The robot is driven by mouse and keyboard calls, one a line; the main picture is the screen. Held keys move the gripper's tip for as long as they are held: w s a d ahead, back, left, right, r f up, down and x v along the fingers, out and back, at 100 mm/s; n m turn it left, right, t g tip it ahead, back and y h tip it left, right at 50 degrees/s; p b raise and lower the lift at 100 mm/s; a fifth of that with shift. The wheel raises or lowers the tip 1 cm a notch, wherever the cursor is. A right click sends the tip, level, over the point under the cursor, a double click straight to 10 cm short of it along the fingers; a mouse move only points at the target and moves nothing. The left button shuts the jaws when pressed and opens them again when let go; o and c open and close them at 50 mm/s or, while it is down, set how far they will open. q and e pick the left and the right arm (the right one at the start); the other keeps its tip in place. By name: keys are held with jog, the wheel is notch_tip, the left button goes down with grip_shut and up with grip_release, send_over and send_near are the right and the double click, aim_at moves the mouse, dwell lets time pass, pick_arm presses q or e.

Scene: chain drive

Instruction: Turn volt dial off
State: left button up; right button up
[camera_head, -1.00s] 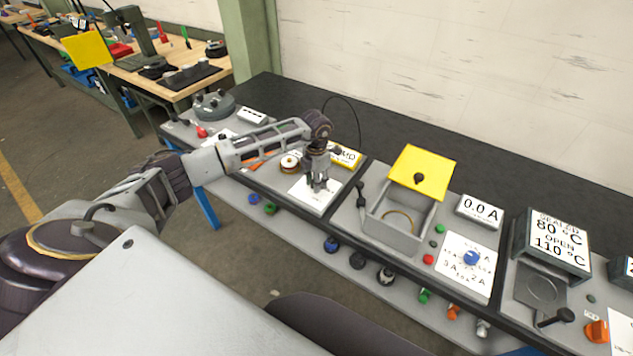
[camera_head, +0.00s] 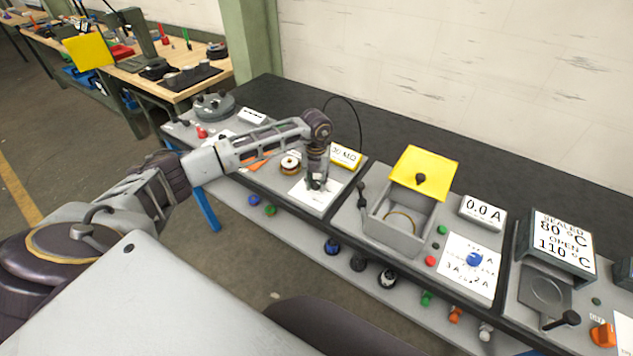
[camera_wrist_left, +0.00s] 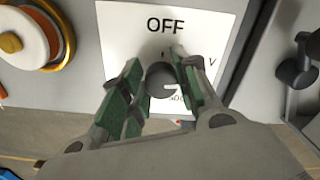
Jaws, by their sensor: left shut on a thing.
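The volt dial (camera_wrist_left: 161,79) is a dark grey knob on a white plate (camera_wrist_left: 122,20). The plate reads "OFF" at the top, with a "V" at the right; other marks are hidden by the fingers. My left gripper (camera_wrist_left: 160,88) is shut on the dial, with green-padded fingers on both sides of it. In the head view my left gripper (camera_head: 316,182) points down at the white plate (camera_head: 300,197), and its fingers hide the dial. My right gripper is not in view.
A copper-coloured spool (camera_head: 290,165) and a yellow-edged meter (camera_head: 345,155) stand near the plate. To the right are an open box (camera_head: 396,232) with a yellow lid (camera_head: 424,172), a blue dial (camera_head: 474,259) and a "0.0 A" display (camera_head: 483,209).

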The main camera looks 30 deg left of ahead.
pick_arm(q)
jog(key=n, duration=0.3)
jog(key=shift+n, duration=0.4)
jog(key=n, duration=0.4)
jog(key=shift+a, duration=0.1)
jog(key=n+p, duration=0.1)
jog(key=n, duration=0.4)
jog(key=shift+s+r, duration=0.1)
jog(key=shift+s, duration=0.05)
jog(key=shift+n+p, duration=0.5)
jog(key=shift+n, duration=1.4)
jog(key=o, duration=1)
jog(key=shift+s, duration=0.1)
jog(key=shift+r, duration=0.1)
